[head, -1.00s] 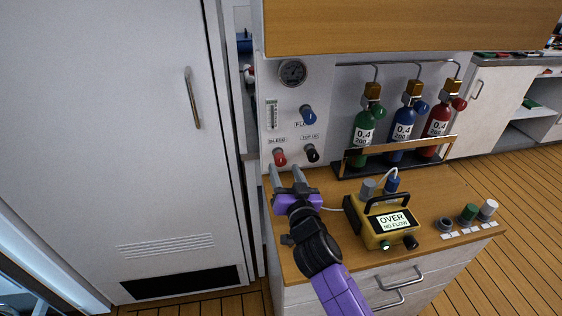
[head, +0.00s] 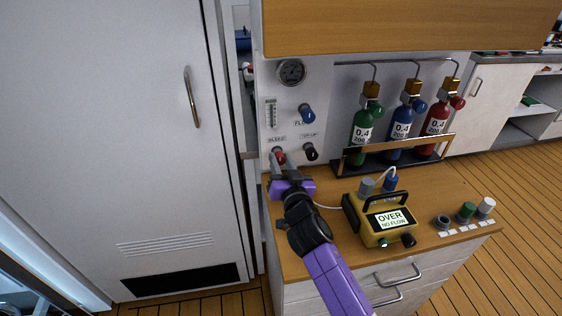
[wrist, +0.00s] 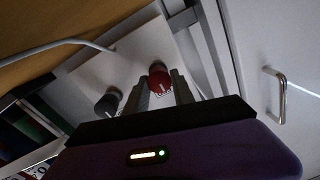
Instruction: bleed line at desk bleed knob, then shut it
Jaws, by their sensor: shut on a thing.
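The red bleed knob (head: 279,156) sits low on the left of the white panel, under a label that reads BLEED. It also shows in the wrist view (wrist: 159,78), between the fingers. My gripper (head: 278,163) is shut on the red knob, with one grey finger on each side of it. The analyser (head: 392,220) is a yellow box on the desk, and its screen reads OVER, NO FLOW. A gauge (head: 291,72) and a clear flow tube (head: 271,112) are higher on the panel. Their readings are too small to tell.
A black top-up knob (head: 311,151) is just right of the red knob, and a blue flow knob (head: 307,113) is above. Green, blue and red bottles (head: 401,128) stand in a rack to the right. Small caps (head: 467,211) line the desk's right edge.

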